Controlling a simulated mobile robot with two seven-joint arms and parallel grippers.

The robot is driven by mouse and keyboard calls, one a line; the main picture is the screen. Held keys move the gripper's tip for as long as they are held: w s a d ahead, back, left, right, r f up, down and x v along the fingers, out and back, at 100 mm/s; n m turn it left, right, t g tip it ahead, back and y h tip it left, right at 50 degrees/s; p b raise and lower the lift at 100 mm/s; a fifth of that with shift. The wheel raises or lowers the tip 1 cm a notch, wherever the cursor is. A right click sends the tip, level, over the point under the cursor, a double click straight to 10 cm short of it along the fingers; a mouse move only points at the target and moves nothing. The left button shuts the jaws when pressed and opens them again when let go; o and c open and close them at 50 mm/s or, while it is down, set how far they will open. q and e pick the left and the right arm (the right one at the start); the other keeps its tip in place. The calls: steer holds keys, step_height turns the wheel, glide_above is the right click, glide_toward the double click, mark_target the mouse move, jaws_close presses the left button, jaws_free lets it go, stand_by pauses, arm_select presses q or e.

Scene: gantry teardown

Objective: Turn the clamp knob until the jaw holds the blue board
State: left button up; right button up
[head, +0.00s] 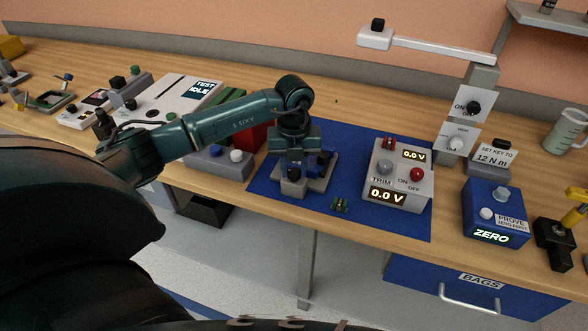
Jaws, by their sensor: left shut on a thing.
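The clamp (292,187) is a small grey fixture on the blue mat (350,150), left of the power supply box. My left gripper (293,168) comes down over the clamp from above and is shut on its knob, which the fingers and wrist hide. A small dark blue piece (322,161), which looks like the blue board, shows at the clamp's right side, partly covered by the gripper. I cannot tell whether the jaw touches it. My right gripper is not in view.
A grey box (398,177) with 0.0 V displays stands to the right. A blue ZERO box (494,212) and a lamp stand (470,110) are further right. A red block (252,135) stands behind my forearm.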

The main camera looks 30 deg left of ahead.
arm_select(q)
steer(key=m+b, duration=0.2)
steer(key=m, duration=0.2)
steer(key=shift+f+m, duration=0.1)
steer(key=shift+m, duration=0.2)
steer(key=m+b, duration=0.1)
steer(key=m, duration=0.1)
steer(key=shift+m+b, duration=0.35)
steer(key=shift+m, duration=0.05)
steer(key=shift+m+b, duration=0.45)
steer(key=shift+m, duration=0.45)
steer(key=m+b, duration=0.1)
steer(key=m, duration=0.2)
steer(key=shift+m+b, duration=0.3)
steer(key=shift+b, duration=0.05)
steer(key=m+b, duration=0.1)
steer(key=m, duration=0.1)
steer(key=shift+m, duration=0.3)
steer(key=shift+m+b, duration=0.55)
steer(key=shift+m, duration=0.85)
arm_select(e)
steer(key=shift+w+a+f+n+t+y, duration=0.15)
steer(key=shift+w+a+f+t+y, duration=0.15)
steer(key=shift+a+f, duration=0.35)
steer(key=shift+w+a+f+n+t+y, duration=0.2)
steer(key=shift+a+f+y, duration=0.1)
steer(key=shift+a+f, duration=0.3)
arm_select(q)
steer(key=shift+r, duration=0.2)
